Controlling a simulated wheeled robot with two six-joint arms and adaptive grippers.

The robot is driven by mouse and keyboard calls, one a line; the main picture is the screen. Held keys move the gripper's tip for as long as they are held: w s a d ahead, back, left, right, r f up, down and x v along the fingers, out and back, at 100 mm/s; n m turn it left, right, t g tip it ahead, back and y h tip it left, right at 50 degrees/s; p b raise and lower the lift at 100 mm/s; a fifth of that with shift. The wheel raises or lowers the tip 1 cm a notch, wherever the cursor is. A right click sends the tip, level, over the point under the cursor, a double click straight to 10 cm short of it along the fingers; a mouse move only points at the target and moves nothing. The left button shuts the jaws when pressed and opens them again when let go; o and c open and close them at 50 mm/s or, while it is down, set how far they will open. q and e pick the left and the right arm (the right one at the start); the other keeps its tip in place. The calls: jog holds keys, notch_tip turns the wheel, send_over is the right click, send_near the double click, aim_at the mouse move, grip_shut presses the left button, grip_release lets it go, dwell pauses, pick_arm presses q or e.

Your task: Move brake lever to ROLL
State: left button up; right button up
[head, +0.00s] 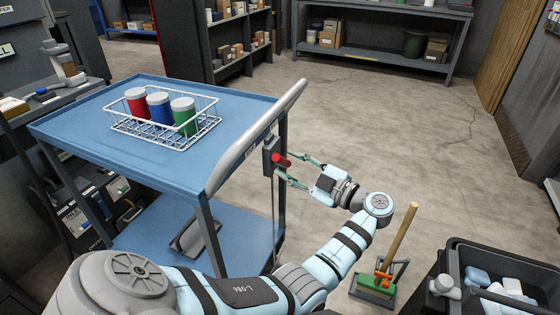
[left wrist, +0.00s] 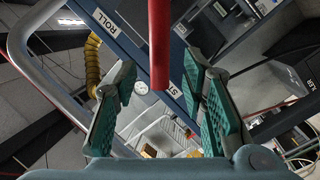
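The red brake lever (head: 281,161) sits on a dark bracket (head: 270,156) at the right end of the blue cart (head: 95,113), below its grey push handle (head: 255,130). In the left wrist view the lever (left wrist: 159,45) is a red bar coming down from the top, its end near a label starting "ST" (left wrist: 173,90). A "ROLL" label (left wrist: 106,21) is up and left. My left gripper (head: 287,165) is open, its green-padded fingers on either side of the lever's end. I see a gap on both sides in the left wrist view. My right gripper is not in view.
A white wire basket (head: 153,141) with red, blue and green canisters stands on the cart top. A wooden-handled broom (head: 399,236) and a dark bin (head: 525,262) with pale items are at lower right. Open floor (head: 400,120) lies behind my left gripper.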

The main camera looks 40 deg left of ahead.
aim_at(283, 161)
pick_arm(q)
jog(key=a, duration=0.4)
jog(key=shift+s+a+b, duration=0.15)
jog(key=shift+a+b, duration=0.05)
jog(key=shift+b, duration=0.1)
grip_shut()
